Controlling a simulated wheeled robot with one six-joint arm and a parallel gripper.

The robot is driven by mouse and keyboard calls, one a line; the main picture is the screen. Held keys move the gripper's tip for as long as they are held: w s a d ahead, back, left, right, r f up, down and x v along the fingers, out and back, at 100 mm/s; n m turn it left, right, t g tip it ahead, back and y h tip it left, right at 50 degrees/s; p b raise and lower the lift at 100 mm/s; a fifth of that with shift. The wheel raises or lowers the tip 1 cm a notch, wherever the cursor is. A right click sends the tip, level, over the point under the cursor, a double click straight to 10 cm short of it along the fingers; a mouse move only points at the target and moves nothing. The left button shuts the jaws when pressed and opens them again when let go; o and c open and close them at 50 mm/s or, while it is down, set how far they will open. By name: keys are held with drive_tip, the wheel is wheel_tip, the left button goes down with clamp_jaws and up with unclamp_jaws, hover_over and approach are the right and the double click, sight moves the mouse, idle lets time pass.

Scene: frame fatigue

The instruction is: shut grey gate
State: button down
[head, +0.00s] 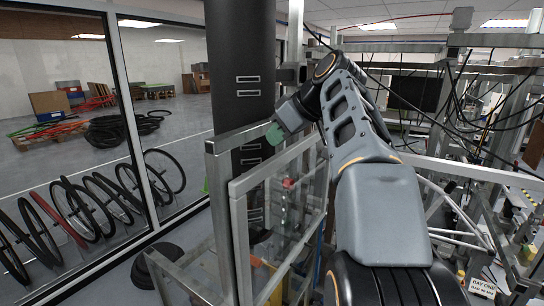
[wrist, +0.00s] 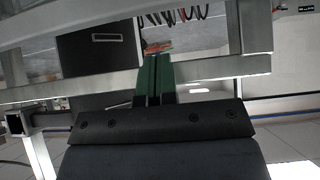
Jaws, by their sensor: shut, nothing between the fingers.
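The grey gate (head: 240,235) is a metal frame with clear panels, standing in the middle of the head view. A second grey frame (head: 213,165) stands just behind it, and the two stand at an angle. I cannot tell exactly how far open the gate is. My gripper (head: 275,133) is at the top rail of the frames, with its green fingers shut and empty. In the wrist view, the green fingers (wrist: 154,76) overlap a grey bar (wrist: 215,75); I cannot tell whether they touch it. My arm hides the right part of the gate.
A thick black column (head: 240,60) rises right behind the frames. A glass wall (head: 125,100) runs along the left, with several bicycle wheels (head: 105,195) beyond it. Metal racks with hanging cables (head: 465,110) crowd the right side. A black round object (head: 157,262) lies on the floor at left.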

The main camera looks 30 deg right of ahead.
sight(265, 163)
drive_tip(key=shift+w+a+f, duration=0.1)
drive_tip(key=shift+w+f, duration=0.05)
drive_tip(key=shift+f, duration=0.7)
drive_tip(key=shift+w+a+f, duration=0.1)
drive_tip(key=shift+f, duration=0.75)
drive_tip(key=shift+w+a+f, duration=0.1)
drive_tip(key=shift+w+f, duration=0.05)
drive_tip(key=shift+f, duration=0.7)
drive_tip(key=shift+f, duration=0.1)
